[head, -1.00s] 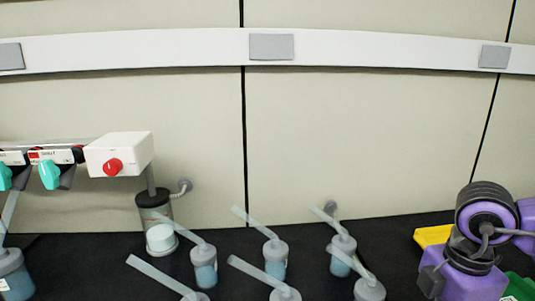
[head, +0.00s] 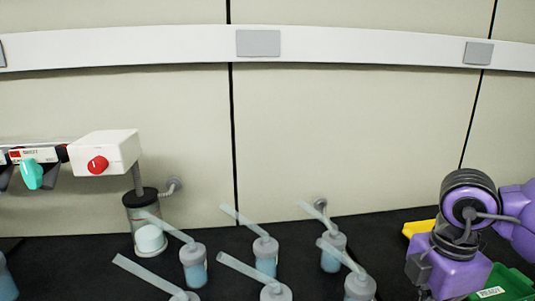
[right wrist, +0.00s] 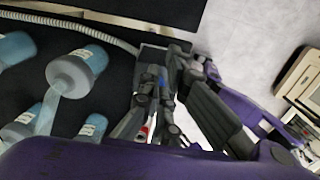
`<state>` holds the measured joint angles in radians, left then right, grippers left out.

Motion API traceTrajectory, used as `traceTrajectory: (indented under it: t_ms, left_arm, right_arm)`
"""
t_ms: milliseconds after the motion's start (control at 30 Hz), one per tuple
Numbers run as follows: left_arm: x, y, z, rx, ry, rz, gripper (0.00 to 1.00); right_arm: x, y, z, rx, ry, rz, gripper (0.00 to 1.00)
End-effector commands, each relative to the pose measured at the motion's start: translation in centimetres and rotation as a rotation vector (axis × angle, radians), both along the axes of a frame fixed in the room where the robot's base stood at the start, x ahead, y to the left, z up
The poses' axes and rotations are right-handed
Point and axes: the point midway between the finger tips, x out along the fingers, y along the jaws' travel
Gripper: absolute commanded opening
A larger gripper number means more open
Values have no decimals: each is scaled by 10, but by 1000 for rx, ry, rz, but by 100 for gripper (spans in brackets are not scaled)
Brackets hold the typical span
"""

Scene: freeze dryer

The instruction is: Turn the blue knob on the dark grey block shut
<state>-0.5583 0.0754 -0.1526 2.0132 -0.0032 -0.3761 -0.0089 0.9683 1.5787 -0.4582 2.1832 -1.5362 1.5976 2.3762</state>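A blue-green knob (head: 31,174) is at the far left of the head view, in front of a dark grey block (head: 51,176), under a white panel with a small red label. The label's wording is too small to read surely. My left gripper is outside the view, so nothing of mine touches the knob in the head view. My purple right arm is at the right, far from the knob. Dark finger links of my right gripper (right wrist: 175,110) show in the right wrist view. Their opening is unclear.
A white box (head: 108,151) with a red knob (head: 97,165) stands beside the panel, above a clear jar (head: 149,239). Several grey-capped bottles with slanted spouts (head: 266,254) stand on the black bench. Yellow (head: 419,228) and green (head: 510,283) bins are by my right arm.

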Motion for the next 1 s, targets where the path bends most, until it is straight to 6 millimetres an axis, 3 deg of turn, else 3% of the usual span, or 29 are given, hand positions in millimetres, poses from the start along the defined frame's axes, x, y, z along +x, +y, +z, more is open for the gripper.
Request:
traceTrajectory:
  t_ms: [33, 733, 1000]
  left_arm:
    - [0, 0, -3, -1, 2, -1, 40]
    - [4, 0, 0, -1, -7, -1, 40]
    - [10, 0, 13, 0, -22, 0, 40]
  right_arm:
    - [0, 2, -13, 8, 10, -3, 0]
    - [2, -6, -11, 7, 10, -7, 0]
    - [3, -7, 13, 6, 2, -6, 0]
